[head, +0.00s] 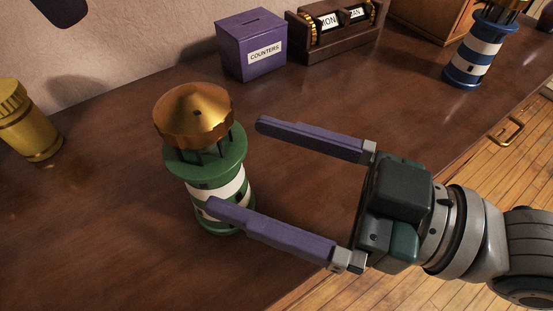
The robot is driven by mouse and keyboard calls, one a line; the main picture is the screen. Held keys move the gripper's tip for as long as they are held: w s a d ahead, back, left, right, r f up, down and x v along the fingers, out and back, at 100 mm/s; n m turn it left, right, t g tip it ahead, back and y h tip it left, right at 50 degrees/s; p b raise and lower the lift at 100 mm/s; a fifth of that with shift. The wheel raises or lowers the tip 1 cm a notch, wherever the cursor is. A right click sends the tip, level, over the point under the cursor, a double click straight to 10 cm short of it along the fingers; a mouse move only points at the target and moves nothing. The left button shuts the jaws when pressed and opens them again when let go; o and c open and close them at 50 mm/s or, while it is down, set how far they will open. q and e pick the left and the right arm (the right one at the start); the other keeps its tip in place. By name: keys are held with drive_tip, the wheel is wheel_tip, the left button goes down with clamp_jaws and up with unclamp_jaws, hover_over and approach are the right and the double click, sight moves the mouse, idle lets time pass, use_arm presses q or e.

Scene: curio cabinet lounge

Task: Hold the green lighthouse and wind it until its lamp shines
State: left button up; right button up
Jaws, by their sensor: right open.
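The green lighthouse (204,165) stands upright on the dark wooden cabinet top, with green and white bands and a copper-coloured domed cap (193,112). No light shows under the cap. My right gripper (236,162) comes in from the right with its purple fingers spread wide. The near fingertip overlaps the lighthouse's lower body in the picture; the far fingertip is to the right of its upper part. I cannot tell whether either finger touches it. My left gripper is not clearly in view; only a dark purple shape shows at the top left edge.
A purple box labelled COUNTERS (251,47) and a wooden calendar holder (334,29) stand at the back. A blue and white lighthouse (472,52) is at the far right. A brass cylinder (28,122) stands at the left. The wooden top (90,230) is bare at front left.

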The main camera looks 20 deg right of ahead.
sight(176, 139)
drive_tip(key=x, duration=0.9)
drive_tip(key=shift+a, duration=0.1)
clamp_jaws()
idle(1.3)
idle(0.9)
